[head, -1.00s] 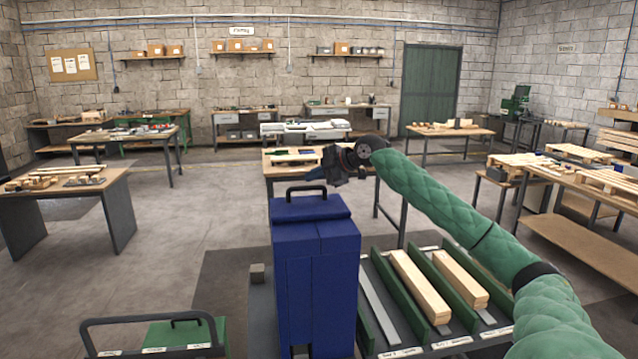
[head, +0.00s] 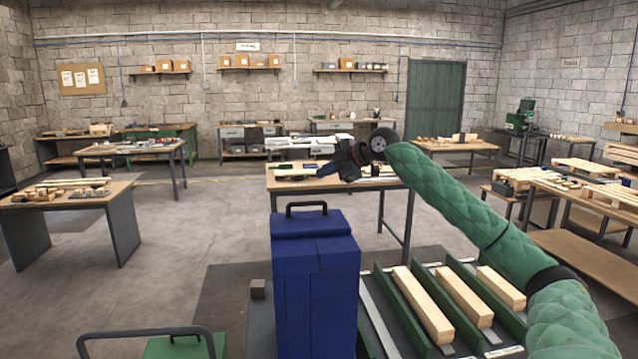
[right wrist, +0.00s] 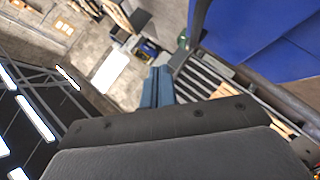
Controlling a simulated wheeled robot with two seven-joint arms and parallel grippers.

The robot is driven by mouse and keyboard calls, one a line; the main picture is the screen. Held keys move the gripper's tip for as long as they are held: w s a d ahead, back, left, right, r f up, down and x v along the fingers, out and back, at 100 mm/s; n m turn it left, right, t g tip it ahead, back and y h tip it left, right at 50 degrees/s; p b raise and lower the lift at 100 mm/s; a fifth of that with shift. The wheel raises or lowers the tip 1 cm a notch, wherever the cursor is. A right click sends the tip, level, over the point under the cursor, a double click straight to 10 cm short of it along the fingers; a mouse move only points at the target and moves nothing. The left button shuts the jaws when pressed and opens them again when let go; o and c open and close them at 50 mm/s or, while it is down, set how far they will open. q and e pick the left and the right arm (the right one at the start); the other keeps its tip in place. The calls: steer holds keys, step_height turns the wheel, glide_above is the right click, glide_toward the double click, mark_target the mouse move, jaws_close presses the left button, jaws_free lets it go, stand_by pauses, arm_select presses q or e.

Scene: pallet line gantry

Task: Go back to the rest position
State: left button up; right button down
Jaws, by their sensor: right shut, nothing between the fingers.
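My right gripper (head: 325,169) is at the end of the green-sleeved right arm, which comes in from the right of the head view. It hangs in the air in front of the middle wooden table (head: 330,184), clear of the things below. Its dark fingers are small here but look closed, with nothing held. In the right wrist view the blue-grey fingers (right wrist: 158,88) lie side by side, together and empty. My left gripper is not in the head view.
A rack with green dividers (head: 388,308) holds pale wooden beams (head: 424,305) below the right arm. A table (head: 75,195) with wooden pieces stands at left. Pallets (head: 598,192) lie on a bench at right. The floor between the left and middle tables is open.

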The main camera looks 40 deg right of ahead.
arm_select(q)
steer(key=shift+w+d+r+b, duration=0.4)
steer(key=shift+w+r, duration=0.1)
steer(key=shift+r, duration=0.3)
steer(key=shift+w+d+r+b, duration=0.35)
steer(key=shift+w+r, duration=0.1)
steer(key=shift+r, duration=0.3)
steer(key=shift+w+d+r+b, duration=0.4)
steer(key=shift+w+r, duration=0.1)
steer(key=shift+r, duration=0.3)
arm_select(e)
steer(key=shift+s+d+r, duration=0.7)
steer(key=shift+d+r, duration=0.05)
steer(key=shift+r, duration=0.25)
steer(key=shift+s+d+r, duration=0.7)
steer(key=shift+d+r, duration=0.05)
steer(key=shift+r, duration=0.2)
